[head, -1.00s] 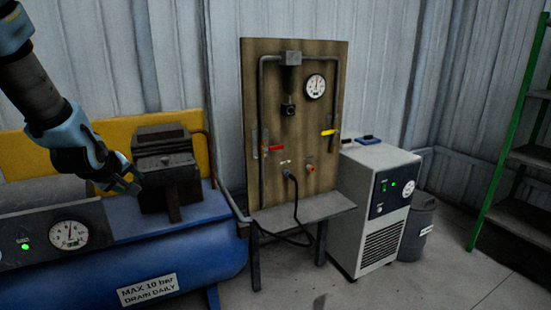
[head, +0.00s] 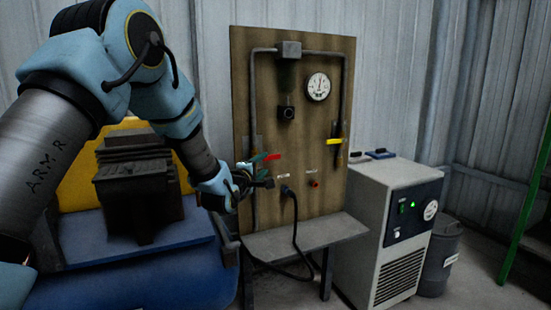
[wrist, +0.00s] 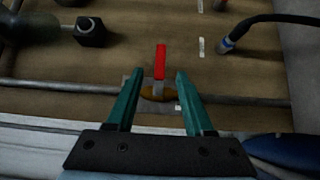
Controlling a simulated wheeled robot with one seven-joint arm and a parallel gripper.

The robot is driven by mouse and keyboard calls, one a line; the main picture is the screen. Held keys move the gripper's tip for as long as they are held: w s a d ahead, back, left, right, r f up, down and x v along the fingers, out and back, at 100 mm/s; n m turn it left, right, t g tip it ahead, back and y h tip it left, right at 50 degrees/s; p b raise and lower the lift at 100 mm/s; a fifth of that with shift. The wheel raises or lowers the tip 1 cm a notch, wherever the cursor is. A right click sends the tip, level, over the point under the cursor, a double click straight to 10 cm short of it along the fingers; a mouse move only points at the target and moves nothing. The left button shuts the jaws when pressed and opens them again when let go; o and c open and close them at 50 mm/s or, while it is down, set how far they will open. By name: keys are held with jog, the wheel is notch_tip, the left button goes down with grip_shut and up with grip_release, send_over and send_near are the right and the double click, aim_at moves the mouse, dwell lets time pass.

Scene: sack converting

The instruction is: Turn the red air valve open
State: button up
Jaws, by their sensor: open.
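The red air valve handle (head: 273,157) is on the left pipe of the wooden panel and points right, across the pipe. In the wrist view the red handle (wrist: 160,62) stands at right angles to the grey pipe, above a brass-coloured valve body (wrist: 158,93). My gripper (head: 263,170) is at the panel beside the handle and partly hides the valve in the head view. In the wrist view my gripper's green fingers (wrist: 158,76) are open, one on each side of the handle, with a gap on both sides.
A yellow-handled valve (head: 334,141) is on the right pipe. A gauge (head: 318,87) and a black fitting (head: 287,113) are on the panel. A black hose (head: 296,215) hangs from a port right of the valve. A white dryer cabinet (head: 395,225) stands to the right.

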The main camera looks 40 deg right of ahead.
aim_at(272, 158)
jog(key=x, duration=0.9)
jog(key=shift+d+p, duration=0.1)
jog(key=shift+p, duration=0.2)
grip_shut()
jog(key=shift+f, duration=0.1)
dwell(0.9)
